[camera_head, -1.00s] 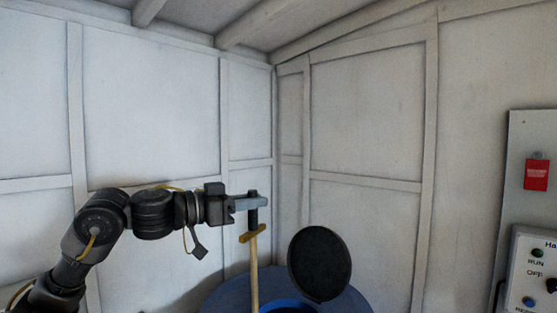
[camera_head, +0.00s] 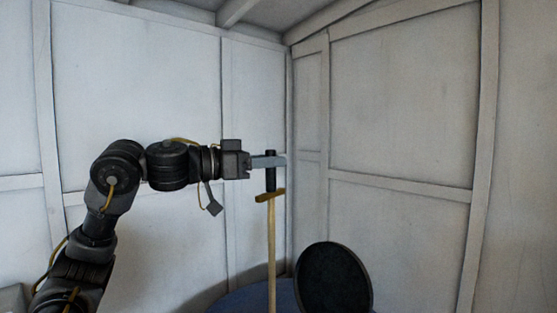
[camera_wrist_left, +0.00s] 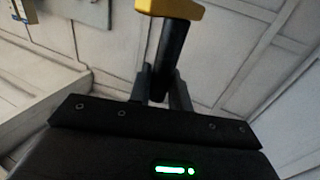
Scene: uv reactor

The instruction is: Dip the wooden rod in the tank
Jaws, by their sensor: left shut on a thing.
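My left gripper (camera_head: 270,162) is shut on the black handle of the wooden rod (camera_head: 271,250). The rod hangs upright below the gripper, with a yellow crosspiece just under the handle. In the left wrist view the black handle (camera_wrist_left: 170,50) sits between the fingers, with part of the yellow crosspiece (camera_wrist_left: 170,8) at the top edge. The tank (camera_head: 240,298) is blue and shows only as a strip at the bottom of the head view. Its round dark lid (camera_head: 333,280) stands raised at the right of the rod. The rod's lower end and the tank opening are out of view.
Pale panelled walls (camera_head: 400,110) meet in a corner behind the rod and tank. The space right of the gripper, above the lid, is clear. A panel (camera_wrist_left: 85,10) shows at the upper left of the left wrist view.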

